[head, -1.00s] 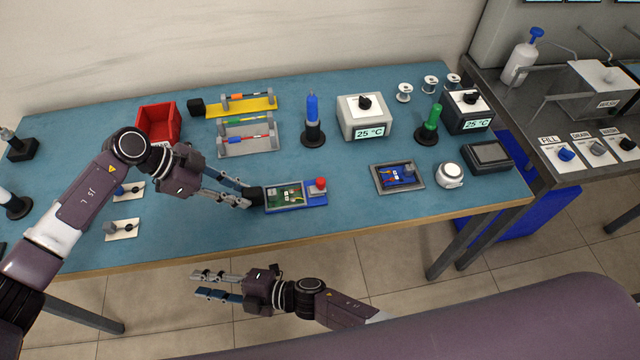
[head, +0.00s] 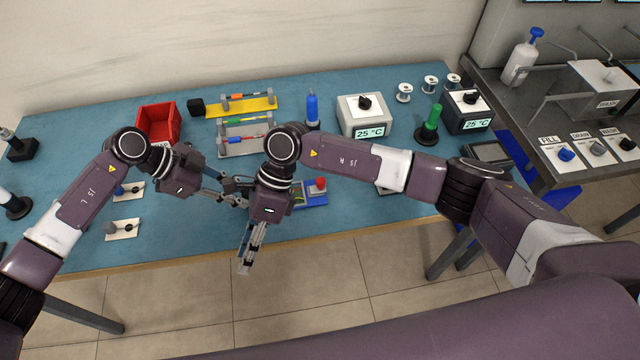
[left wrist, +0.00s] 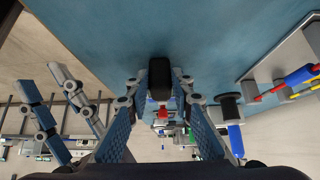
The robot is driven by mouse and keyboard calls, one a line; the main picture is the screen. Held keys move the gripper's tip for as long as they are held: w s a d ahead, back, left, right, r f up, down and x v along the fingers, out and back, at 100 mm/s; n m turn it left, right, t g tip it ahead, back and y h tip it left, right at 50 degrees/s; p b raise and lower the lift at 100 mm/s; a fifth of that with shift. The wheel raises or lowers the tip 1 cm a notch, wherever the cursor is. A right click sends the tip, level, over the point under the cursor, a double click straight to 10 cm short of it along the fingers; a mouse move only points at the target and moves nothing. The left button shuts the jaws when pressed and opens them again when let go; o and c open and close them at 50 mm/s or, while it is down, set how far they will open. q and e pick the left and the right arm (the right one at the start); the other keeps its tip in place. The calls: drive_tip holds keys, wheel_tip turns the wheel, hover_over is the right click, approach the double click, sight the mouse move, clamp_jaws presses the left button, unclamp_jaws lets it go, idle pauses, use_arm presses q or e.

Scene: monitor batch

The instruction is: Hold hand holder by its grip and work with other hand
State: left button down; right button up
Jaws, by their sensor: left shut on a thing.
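The hand holder (head: 299,206) lies at the table's front edge, a grey frame with a green board and a blue end carrying a red knob (head: 319,183). My right arm hides much of it. Its black grip (left wrist: 159,78) shows between the fingers in the left wrist view. My left gripper (head: 243,196) is shut on this grip. My right gripper (head: 245,256) hangs in front of the holder, pointing down past the table's front edge. It also shows at the left of the left wrist view (left wrist: 66,108), its fingers apart with nothing between them.
A red bin (head: 160,122), a yellow rack (head: 241,105) and a grey rack (head: 240,136) stand behind. A blue-handled tool (head: 312,110), a temperature unit (head: 364,117) and a green-handled tool (head: 431,124) are farther right. Two small switch plates (head: 122,229) lie left.

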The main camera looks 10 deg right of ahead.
sight(321, 180)
drive_tip(key=w+d+r+t+h, duration=0.1)
drive_tip(key=w+d+r, duration=0.2)
drive_tip(key=w+d, duration=0.2)
drive_tip(key=w+d+r+t+h, duration=0.2)
drive_tip(key=w+d+r, duration=0.1)
drive_tip(key=w+d, duration=0.2)
drive_tip(key=w+d+r+n+t+h, duration=0.1)
drive_tip(key=w+d+r+h, duration=0.1)
drive_tip(key=w+d, duration=0.3)
drive_tip(key=shift+d+r+t, duration=0.2)
drive_tip(key=shift+d, duration=0.6)
drive_tip(key=shift+d+r+t, duration=0.2)
drive_tip(key=shift+d, duration=0.6)
drive_tip(key=shift+d+f+h, duration=0.1)
drive_tip(key=shift+d+h, duration=0.05)
drive_tip(key=shift+h, duration=0.15)
drive_tip(key=shift+f, duration=3.35)
drive_tip(key=shift+c, duration=0.2)
clamp_jaws()
